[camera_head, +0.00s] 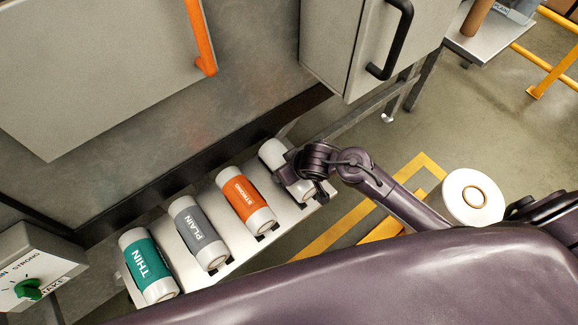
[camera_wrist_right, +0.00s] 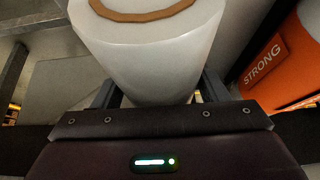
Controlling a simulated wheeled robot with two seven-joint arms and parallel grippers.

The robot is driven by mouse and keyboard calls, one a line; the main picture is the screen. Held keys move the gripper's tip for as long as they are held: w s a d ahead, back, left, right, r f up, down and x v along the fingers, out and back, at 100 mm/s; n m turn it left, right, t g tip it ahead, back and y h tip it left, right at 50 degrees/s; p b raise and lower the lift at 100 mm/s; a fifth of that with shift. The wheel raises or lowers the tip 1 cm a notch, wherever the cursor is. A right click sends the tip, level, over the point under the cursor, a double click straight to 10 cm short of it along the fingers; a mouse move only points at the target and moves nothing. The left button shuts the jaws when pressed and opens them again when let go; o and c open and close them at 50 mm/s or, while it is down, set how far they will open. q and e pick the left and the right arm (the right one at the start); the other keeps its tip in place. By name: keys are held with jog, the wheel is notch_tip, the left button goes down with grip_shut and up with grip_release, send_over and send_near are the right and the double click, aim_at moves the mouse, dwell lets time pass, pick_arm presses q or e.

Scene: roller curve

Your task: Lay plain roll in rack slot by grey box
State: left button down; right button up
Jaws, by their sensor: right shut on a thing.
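A white roll (camera_head: 272,153) lies at the right end of the pale rack (camera_head: 176,250), partly hidden by my right gripper (camera_head: 303,172). My right gripper is shut around this roll. The right wrist view shows the white roll (camera_wrist_right: 150,55) with its brown core ring between the fingers; no label shows on it. The orange roll also shows in the right wrist view (camera_wrist_right: 285,70). My left gripper is out of view.
A grey cabinet (camera_head: 345,45) with a black handle stands behind the rack's right end. A control box (camera_head: 35,262) with a green knob is at the far left. Yellow lines mark the floor.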

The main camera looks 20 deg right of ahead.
jog(key=shift+r, duration=0.1)
jog(key=o, duration=1.3)
jog(key=shift+o, duration=0.5)
jog(key=shift+s, duration=0.1)
